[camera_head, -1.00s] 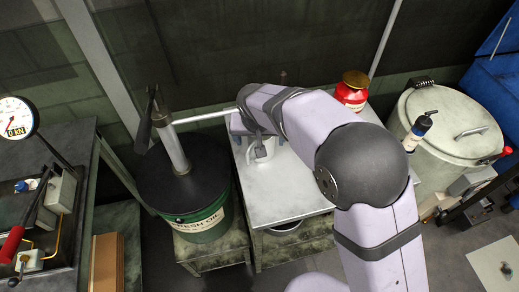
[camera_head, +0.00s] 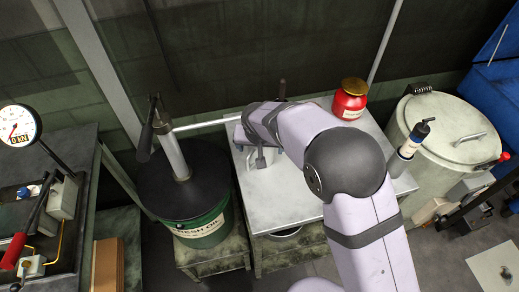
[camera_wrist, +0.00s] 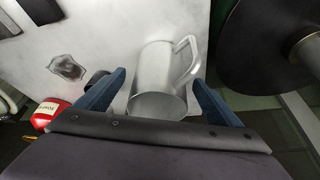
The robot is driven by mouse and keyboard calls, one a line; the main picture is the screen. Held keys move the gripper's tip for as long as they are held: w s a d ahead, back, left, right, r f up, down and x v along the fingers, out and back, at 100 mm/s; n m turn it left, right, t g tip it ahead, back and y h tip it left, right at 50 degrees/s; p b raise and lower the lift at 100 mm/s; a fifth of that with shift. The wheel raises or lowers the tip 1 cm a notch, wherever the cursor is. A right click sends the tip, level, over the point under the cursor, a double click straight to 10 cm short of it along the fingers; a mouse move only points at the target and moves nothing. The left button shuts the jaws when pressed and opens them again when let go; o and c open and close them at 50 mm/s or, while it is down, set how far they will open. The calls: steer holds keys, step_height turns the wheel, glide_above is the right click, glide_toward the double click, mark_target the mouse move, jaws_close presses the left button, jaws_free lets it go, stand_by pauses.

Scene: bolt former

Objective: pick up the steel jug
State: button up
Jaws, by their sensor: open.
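The steel jug (camera_wrist: 158,90) is a plain grey cylinder with a looped handle at its upper right in the wrist view. It lies between the two blue fingers of my gripper (camera_wrist: 160,78). The fingers are open, one on each side of the jug, with a narrow gap visible on the right. In the head view my wrist covers most of the spot where the jug is, at the left back of the pale metal table (camera_head: 285,205). I cannot tell from there how the jug stands.
A red jar (camera_head: 349,101) with a gold lid and a pump bottle (camera_head: 409,146) stand on the table's right side. An oil drum (camera_head: 205,225) with a hand pump and long spout is close on the left. A lidded pale bin (camera_head: 445,140) is on the right. The table's front is clear.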

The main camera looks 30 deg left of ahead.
steer(key=shift+p+x, duration=0.45)
steer(key=shift+x, duration=1.15)
steer(key=c, duration=1.4)
steer(key=shift+s+r, duration=0.1)
steer(key=shift+s, duration=0.05)
steer(key=shift+s+d+r+b, duration=0.35)
steer(key=shift+s+r+b, duration=0.25)
steer(key=shift+s+r, duration=0.15)
steer(key=shift+s+d+r+b, duration=0.8)
steer(key=shift+s+r, duration=0.25)
steer(key=shift+s, duration=0.75)
steer(key=shift+s+d+r+b, duration=0.55)
steer(key=shift+s+d+r, duration=0.45)
steer(key=shift+s, duration=0.8)
steer(key=shift+s+d+r+b, duration=0.75)
steer(key=shift+s+r, duration=0.3)
steer(key=shift+s, duration=0.75)
steer(key=shift+d, duration=0.1)
